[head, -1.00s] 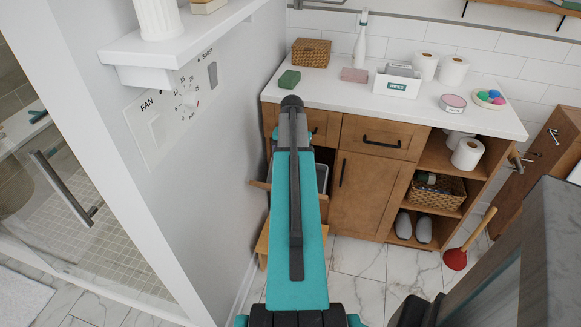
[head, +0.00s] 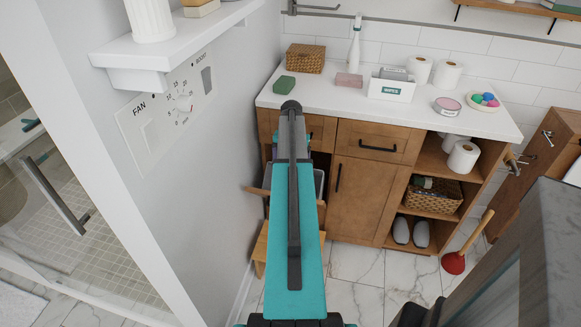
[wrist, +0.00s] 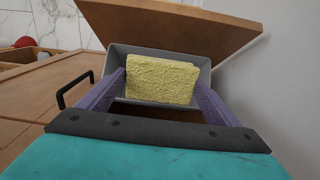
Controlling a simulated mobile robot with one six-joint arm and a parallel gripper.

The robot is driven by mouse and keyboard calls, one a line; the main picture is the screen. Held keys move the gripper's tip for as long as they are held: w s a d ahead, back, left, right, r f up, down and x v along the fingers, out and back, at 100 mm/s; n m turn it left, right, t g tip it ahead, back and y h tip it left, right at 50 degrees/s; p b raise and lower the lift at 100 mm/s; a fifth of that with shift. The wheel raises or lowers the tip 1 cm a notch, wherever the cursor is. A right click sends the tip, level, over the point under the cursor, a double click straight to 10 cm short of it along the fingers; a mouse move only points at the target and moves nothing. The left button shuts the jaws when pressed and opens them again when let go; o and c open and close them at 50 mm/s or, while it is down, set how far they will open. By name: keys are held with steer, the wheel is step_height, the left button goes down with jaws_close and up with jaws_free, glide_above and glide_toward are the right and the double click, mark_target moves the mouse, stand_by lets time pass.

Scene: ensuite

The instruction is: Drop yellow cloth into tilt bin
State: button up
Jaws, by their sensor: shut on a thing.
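In the wrist view my gripper (wrist: 161,88) is shut on the yellow cloth (wrist: 162,80), a textured block-like pad held between its two purple fingers. The cloth is in front of the open tilt bin, whose grey liner (wrist: 201,62) shows around it. How far the cloth is above or inside the bin I cannot tell. The bin's wooden front (wrist: 175,30) is tipped out. In the head view the grey bin (head: 319,182) is partly seen beside my arm, which hides my gripper and the cloth.
The wooden cabinet's door (head: 350,195) and drawer (head: 375,143) are closed, with black handles. The white counter (head: 400,115) holds a basket, a green sponge, a wipes box and paper rolls. A red plunger (head: 454,262) stands at the right.

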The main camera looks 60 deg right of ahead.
steer(key=shift+d, duration=0.1)
steer(key=o, duration=0.9)
steer(key=shift+r, duration=0.1)
step_height(320, 180, up, 14)
steer(key=shift+f+b, duration=0.25)
steer(key=shift+b, duration=0.05)
steer(key=shift+s, duration=0.1)
stand_by(1.2)
